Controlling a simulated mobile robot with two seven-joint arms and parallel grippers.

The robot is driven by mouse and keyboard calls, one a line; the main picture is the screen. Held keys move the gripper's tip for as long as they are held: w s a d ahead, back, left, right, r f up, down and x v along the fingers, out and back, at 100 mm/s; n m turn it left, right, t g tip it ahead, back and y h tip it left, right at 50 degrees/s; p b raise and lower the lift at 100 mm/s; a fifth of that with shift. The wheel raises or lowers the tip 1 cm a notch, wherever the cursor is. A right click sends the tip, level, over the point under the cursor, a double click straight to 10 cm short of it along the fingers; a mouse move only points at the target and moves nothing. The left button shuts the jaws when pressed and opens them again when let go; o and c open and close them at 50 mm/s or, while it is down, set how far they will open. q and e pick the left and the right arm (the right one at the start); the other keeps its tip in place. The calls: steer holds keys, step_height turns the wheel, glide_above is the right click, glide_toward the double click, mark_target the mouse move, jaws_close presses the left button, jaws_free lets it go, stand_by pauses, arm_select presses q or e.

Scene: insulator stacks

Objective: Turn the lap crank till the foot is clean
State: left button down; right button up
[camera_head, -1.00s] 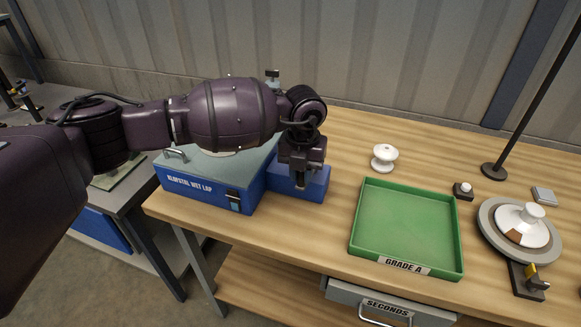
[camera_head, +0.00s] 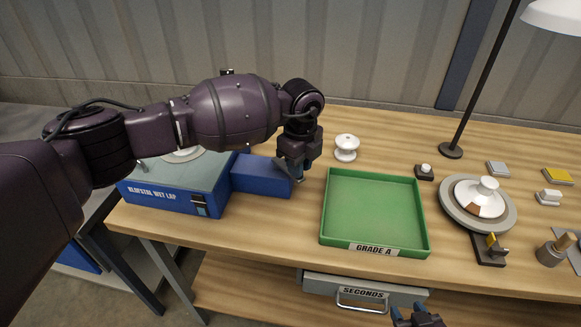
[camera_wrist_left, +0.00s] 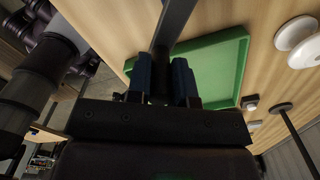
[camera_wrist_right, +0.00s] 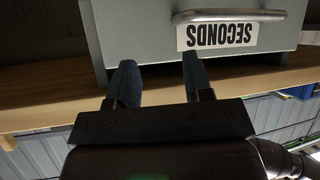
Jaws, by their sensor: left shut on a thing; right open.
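The blue wet lap (camera_head: 150,197) stands at the bench's left end, with a lower blue block (camera_head: 262,177) on its right side. My arm hides much of its top; part of a pale round thing (camera_head: 183,155) shows there. My left gripper (camera_head: 299,176) is at the block's right end. In the left wrist view its fingers (camera_wrist_left: 162,80) are shut on a dark grey bar (camera_wrist_left: 175,25), apparently the lap crank. The crank is hardly visible in the head view. My right gripper (camera_head: 418,316) is open and empty, in front of the drawer marked SECONDS (camera_head: 320,285).
A green GRADE A tray (camera_head: 424,235) lies just right of my left gripper. A white insulator (camera_head: 346,148) stands behind it. A grey turntable (camera_head: 448,212) carries a white and brown piece (camera_head: 480,201). A lamp base (camera_head: 451,150) stands at the back.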

arm_select(q)
steer(key=shift+w+d+r+n, duration=0.1)
steer(key=shift+w+d+n, duration=0.5)
steer(key=shift+n, duration=0.5)
steer(key=shift+w+d+n, duration=0.5)
steer(key=shift+w+n, duration=0.15)
steer(key=shift+n, duration=0.45)
steer(key=c, duration=1)
jaws_free()
step_height(320, 180, up, 11)
steer(key=shift+f+b, duration=0.1)
steer(key=shift+b, duration=0.25)
